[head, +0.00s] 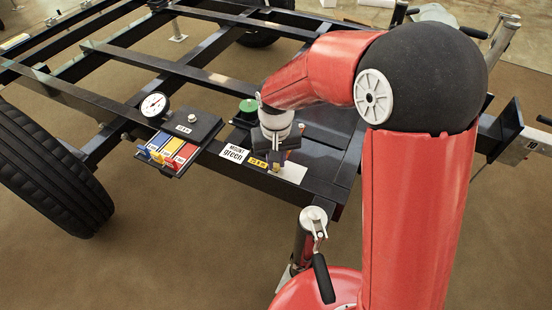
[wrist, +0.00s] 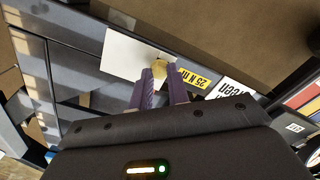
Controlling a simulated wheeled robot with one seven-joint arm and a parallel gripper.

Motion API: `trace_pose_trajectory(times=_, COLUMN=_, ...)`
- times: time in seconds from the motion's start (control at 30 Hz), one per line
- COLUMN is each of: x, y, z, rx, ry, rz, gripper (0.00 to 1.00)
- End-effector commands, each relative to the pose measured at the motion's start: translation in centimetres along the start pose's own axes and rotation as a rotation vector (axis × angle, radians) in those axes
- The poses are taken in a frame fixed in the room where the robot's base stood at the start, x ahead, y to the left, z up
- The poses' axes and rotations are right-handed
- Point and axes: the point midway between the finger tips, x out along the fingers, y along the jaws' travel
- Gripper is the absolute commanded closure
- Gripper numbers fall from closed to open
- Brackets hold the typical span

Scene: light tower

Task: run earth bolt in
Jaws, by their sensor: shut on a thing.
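A brass-coloured bolt head (wrist: 160,66) shows at the fingertips of my gripper (wrist: 161,74) in the wrist view. My gripper's purple fingers are shut on it. The bolt is in front of a pale bare plate (wrist: 125,48) on the dark frame, beside a yellow "25 N m" label (wrist: 193,80). How deep the bolt sits is hidden. In the head view my gripper (head: 277,166) points down at the frame's front beam, over the pale plate (head: 292,174).
A "mount green" label (head: 234,153) is left of the yellow label. A dark panel (head: 205,128) holds blue, yellow and red blocks (head: 172,152). A round dial (head: 153,104) and a green knob (head: 248,106) stand behind. A jack with a handle (head: 313,235) stands in front.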

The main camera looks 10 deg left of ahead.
Motion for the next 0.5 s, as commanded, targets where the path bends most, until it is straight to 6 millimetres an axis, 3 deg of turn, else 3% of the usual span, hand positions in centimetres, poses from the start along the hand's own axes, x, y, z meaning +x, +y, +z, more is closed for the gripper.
trace_pose_trajectory(times=0.5, x=-0.42, y=-0.09, z=-0.23, rx=0.49, ry=0.009, rz=-0.004, gripper=1.0)
